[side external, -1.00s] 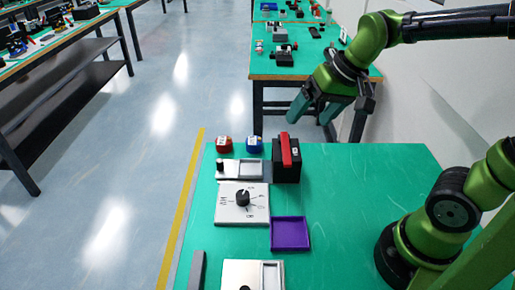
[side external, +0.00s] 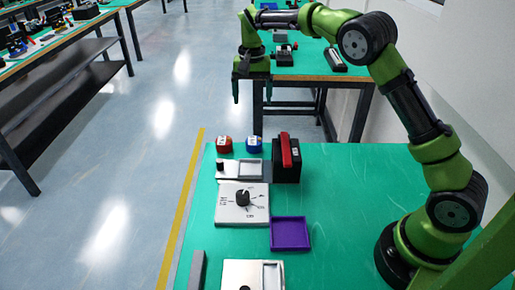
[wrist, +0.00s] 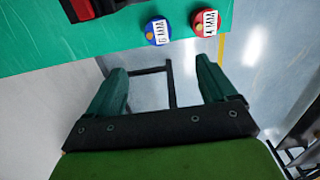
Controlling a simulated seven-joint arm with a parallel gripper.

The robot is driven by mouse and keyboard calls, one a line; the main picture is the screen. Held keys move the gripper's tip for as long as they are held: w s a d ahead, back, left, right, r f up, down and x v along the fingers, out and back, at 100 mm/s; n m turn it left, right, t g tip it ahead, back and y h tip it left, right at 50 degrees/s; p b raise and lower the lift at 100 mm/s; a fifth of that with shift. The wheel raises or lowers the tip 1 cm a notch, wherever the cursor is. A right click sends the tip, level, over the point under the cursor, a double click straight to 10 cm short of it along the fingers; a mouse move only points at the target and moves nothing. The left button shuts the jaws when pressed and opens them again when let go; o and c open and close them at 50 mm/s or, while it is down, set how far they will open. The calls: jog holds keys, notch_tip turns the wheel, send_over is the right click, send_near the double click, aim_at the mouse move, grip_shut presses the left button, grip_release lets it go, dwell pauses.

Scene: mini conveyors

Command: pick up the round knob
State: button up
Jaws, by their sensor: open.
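A round black knob (side external: 243,198) stands on a white square dial plate (side external: 229,214) on the green table. A smaller black knob (side external: 220,165) sits on the grey plate behind it. A red round piece (side external: 224,144) and a blue round piece (side external: 254,144) stand at the table's far edge; the wrist view shows the red one (wrist: 206,23) labelled 4 MM and the blue one (wrist: 157,31) labelled 6 MM. My gripper (side external: 252,98) is open, empty and pointing down, high beyond the far edge. In the wrist view my gripper (wrist: 162,70) has its fingers wide apart.
A black box with a red lever (side external: 287,158) stands right of the blue piece. A purple tray (side external: 290,234) lies right of the dial plate. A grey bar (side external: 198,270) and another plate (side external: 241,274) are in front. The table's right side is clear.

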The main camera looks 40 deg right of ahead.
send_over(254, 140)
notch_tip(254, 140, down, 11)
jog(key=shift+w, duration=0.15)
jog(key=f, duration=0.5)
jog(key=shift+s+f, duration=0.1)
jog(key=shift+s, duration=0.1)
